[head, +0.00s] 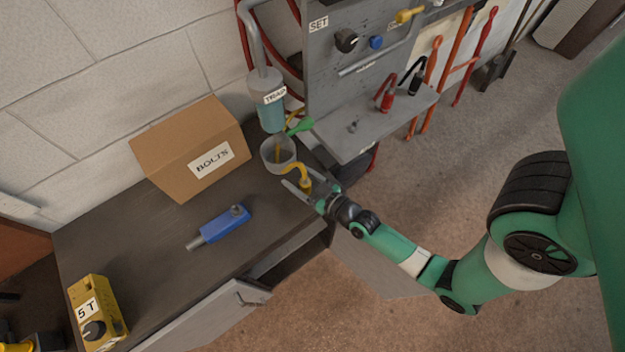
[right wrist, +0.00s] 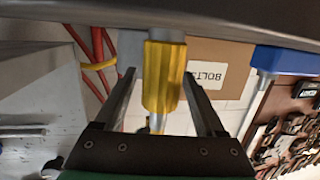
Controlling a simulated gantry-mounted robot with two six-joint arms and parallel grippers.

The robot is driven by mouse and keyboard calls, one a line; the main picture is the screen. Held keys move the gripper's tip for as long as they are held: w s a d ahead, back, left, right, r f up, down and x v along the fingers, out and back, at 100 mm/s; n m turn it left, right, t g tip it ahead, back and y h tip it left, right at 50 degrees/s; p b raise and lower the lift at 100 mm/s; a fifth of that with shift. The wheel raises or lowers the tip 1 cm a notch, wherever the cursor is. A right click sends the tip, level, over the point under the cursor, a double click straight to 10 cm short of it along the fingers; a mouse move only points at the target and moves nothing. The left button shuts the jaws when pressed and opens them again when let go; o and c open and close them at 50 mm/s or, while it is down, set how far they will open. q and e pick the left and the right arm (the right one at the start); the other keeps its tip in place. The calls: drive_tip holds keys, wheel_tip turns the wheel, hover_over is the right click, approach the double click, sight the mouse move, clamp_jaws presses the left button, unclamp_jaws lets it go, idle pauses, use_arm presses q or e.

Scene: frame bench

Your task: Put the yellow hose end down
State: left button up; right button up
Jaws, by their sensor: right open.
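The yellow hose end (head: 305,183) hangs down at the right end of a short yellow hose, which curves out of a grey cup (head: 268,152) on the bench. My right gripper (head: 308,190) is at the hose end, near the bench's right edge. In the right wrist view the yellow hose end (right wrist: 162,78) stands between the two open fingers of the gripper (right wrist: 158,75), with a gap on each side. I cannot tell whether the hose end touches the bench top (head: 135,240). My left gripper is not in view.
A BOLTS box (head: 165,155) stands at the back of the bench. A blue tool (head: 225,226) lies in front of it, and a yellow 5 T box (head: 97,312) is at the near left. A clear-bodied cylinder (head: 270,115) and grey shelf (head: 350,140) are behind the gripper.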

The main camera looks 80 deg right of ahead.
drive_tip(key=b+v, duration=0.2)
drive_tip(key=v, duration=0.9)
drive_tip(key=shift+s, duration=0.3)
drive_tip(key=shift+w+a, duration=0.1)
